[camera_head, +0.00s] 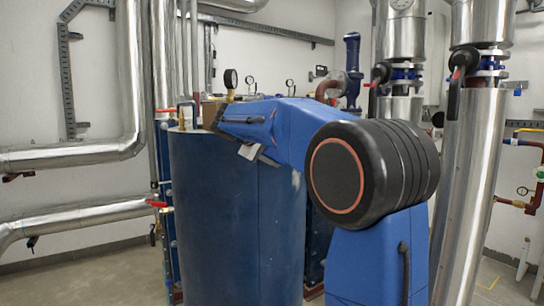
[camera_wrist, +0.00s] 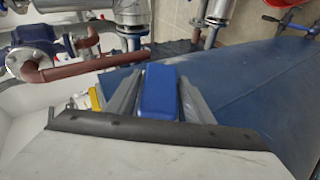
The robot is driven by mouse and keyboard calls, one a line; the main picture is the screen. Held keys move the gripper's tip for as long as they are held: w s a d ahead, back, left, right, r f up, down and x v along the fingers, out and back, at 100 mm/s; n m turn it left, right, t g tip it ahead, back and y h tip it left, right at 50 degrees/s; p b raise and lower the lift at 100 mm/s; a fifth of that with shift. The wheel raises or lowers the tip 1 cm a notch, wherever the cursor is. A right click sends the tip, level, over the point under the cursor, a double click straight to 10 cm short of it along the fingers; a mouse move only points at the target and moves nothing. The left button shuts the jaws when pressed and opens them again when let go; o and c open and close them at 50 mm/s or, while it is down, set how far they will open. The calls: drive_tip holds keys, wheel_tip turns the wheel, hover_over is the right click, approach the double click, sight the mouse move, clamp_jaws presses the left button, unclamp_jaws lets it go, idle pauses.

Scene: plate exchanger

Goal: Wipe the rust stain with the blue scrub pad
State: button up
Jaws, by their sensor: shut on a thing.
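My gripper (camera_wrist: 158,82) is shut on the blue scrub pad (camera_wrist: 157,92), a small blue block between two grey fingers in the wrist view. A large blue tank surface (camera_wrist: 250,85) lies beyond and to the right of the pad there. I cannot tell whether the pad touches it. In the head view my blue arm reaches left over the upper part of the blue tank (camera_head: 215,220), and the gripper and pad cannot be made out there. I cannot make out the rust stain in either view.
Silver insulated pipes (camera_head: 130,80) stand left of the tank, and thick silver pipes (camera_head: 470,180) stand at the right. A gauge (camera_head: 230,79) rises above the tank top. A red-brown pipe (camera_wrist: 80,70) is at the upper left in the wrist view. Floor (camera_head: 95,275) shows at the left.

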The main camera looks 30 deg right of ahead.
sight(265, 155)
drive_tip(key=shift+w, duration=0.15)
drive_tip(key=shift+w+a, duration=0.25)
drive_tip(key=shift+a, duration=0.7)
drive_tip(key=shift+w+a, duration=0.2)
drive_tip(key=shift+a, duration=0.75)
drive_tip(key=shift+s+a, duration=0.2)
drive_tip(key=shift+s, duration=0.25)
drive_tip(key=shift+s+a, duration=0.2)
drive_tip(key=shift+s, duration=2.35)
drive_tip(key=shift+s, duration=0.15)
drive_tip(key=s, duration=0.2)
drive_tip(key=shift+s+a, duration=0.2)
drive_tip(key=shift+s, duration=0.15)
